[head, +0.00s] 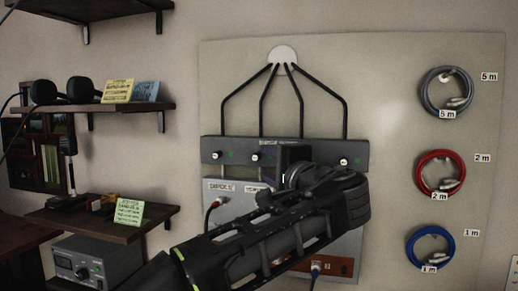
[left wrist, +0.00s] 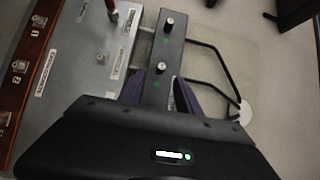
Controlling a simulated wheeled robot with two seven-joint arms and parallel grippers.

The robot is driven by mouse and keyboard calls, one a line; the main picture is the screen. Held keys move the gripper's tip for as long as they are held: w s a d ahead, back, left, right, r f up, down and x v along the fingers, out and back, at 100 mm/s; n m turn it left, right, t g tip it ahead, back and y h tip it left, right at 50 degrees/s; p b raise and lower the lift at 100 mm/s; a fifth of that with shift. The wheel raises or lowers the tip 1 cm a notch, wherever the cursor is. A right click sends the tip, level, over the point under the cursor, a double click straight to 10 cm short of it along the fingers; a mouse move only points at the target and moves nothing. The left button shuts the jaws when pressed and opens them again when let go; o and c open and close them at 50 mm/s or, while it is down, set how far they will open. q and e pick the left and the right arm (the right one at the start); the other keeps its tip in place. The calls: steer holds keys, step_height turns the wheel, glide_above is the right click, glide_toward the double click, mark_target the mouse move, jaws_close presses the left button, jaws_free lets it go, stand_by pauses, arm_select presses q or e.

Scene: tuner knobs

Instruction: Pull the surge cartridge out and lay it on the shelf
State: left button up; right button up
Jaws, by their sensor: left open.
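A dark grey bar unit (head: 225,148) with small knobs and green lights is fixed across the wall panel. It also shows in the left wrist view (left wrist: 172,48). I cannot make out the surge cartridge as a separate part; the bar's right-middle stretch is hidden behind my gripper. My left gripper (head: 283,162) is open in front of the bar, its purplish fingers on either side of the bar in the left wrist view (left wrist: 160,93). I cannot tell whether they touch it. Wooden shelves stand at left: a middle one (head: 150,107) and a lower one (head: 150,222). My right gripper is out of view.
Black cables (head: 262,95) run from the bar to a white wall disc (head: 283,54). Below the bar is a grey box (head: 215,189) with a red plug (head: 215,203). Grey, red (head: 421,174) and blue cable coils hang at right. The middle shelf holds headphones (head: 82,89) and notes.

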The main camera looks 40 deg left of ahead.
mark_target(257, 159)
arm_select(q)
steer(key=p, duration=0.1)
steer(key=a+p, duration=0.1)
steer(key=p, duration=0.1)
steer(key=shift+w+a+r, duration=0.3)
steer(key=shift+a, duration=0.05)
steer(key=shift+p+x, duration=0.5)
steer(key=shift+x, duration=1.7)
steer(key=shift+w+f, duration=0.1)
steer(key=shift+f, duration=0.15)
jaws_close()
